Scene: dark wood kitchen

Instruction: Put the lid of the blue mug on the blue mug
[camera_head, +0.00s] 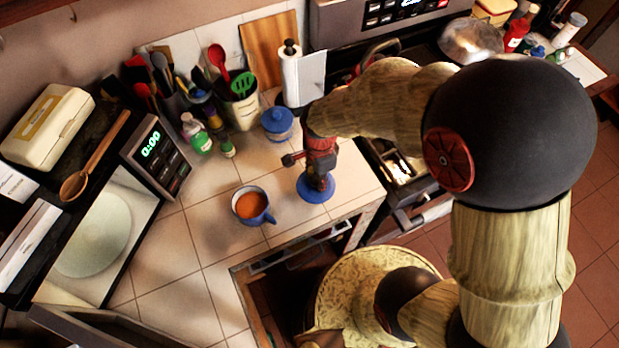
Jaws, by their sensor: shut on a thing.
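The blue mug (250,207) stands upright on the tiled counter, open at the top, with orange-brown liquid inside. Its handle points to the lower right. My gripper (319,180) points down to the right of the mug and is shut on the round blue lid (309,195). The lid is roughly level and apart from the mug. The gripper hides the lid's middle, and I cannot tell whether the lid touches the counter.
A blue lidded jar (277,126) stands behind the mug. Green bottles (197,135), utensil holders and a paper towel roll (290,75) line the back. A dark microwave (105,230) with an open door is at left. Bare tiles (215,240) surround the mug. An open drawer (275,290) lies in front.

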